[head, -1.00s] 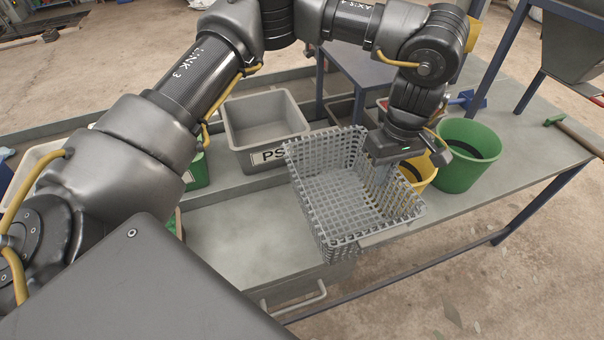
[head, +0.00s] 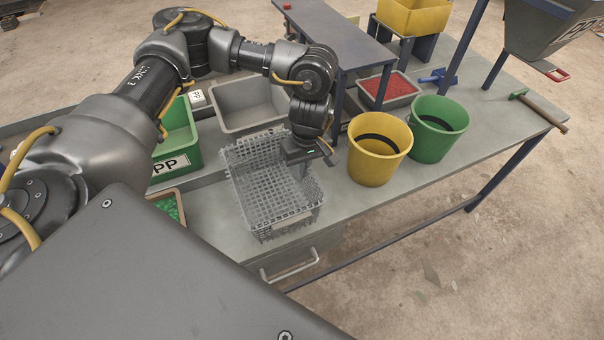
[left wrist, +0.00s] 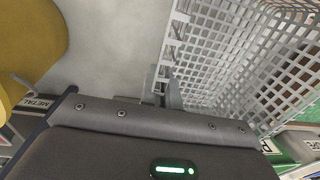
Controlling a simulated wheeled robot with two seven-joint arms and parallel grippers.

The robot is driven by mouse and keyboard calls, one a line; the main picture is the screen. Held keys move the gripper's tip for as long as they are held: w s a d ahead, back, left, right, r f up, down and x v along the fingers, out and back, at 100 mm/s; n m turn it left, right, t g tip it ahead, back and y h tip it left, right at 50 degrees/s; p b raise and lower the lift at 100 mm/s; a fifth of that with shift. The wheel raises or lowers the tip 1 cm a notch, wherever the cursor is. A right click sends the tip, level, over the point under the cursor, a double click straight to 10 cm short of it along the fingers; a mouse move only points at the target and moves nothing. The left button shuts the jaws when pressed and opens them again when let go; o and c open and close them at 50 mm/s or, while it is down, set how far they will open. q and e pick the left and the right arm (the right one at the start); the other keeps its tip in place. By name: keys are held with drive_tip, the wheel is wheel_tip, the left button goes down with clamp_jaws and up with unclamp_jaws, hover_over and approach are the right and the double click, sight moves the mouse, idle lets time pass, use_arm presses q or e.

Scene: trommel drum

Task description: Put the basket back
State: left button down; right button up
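The basket (head: 262,205) is a grey open mesh box at the front of the workbench (head: 205,222), left of the yellow bucket. My left gripper (head: 299,170) points down at its right-hand wall. In the left wrist view the fingers (left wrist: 166,92) are closed together at the wall of the basket (left wrist: 262,62), with mesh beside them. The basket looks empty and close to the worktop; I cannot tell whether its bottom touches. My right gripper is not in view.
A yellow bucket (head: 379,150) and a green bucket (head: 437,128) stand to the right. A grey bin (head: 245,105) and a green PP bin (head: 176,145) are behind and left. A tray of red bits (head: 388,88) sits near the raised blue-grey stand (head: 335,40). A drawer handle (head: 290,266) juts out below.

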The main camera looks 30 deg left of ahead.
sight(301, 181)
use_arm(q)
drive_tip(key=shift+w+a+f, duration=0.15)
drive_tip(key=shift+a+f, duration=0.05)
drive_tip(key=shift+f, duration=0.05)
drive_tip(key=shift+s+a+f+p, duration=0.1)
drive_tip(key=shift+s+f+p, duration=0.1)
drive_tip(key=shift+f+p, duration=0.6)
drive_tip(key=shift+f, duration=1)
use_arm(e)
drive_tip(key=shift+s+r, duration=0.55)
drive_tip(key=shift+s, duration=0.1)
use_arm(q)
drive_tip(key=c, duration=1.6)
unclamp_jaws()
drive_tip(key=shift+c, duration=0.2)
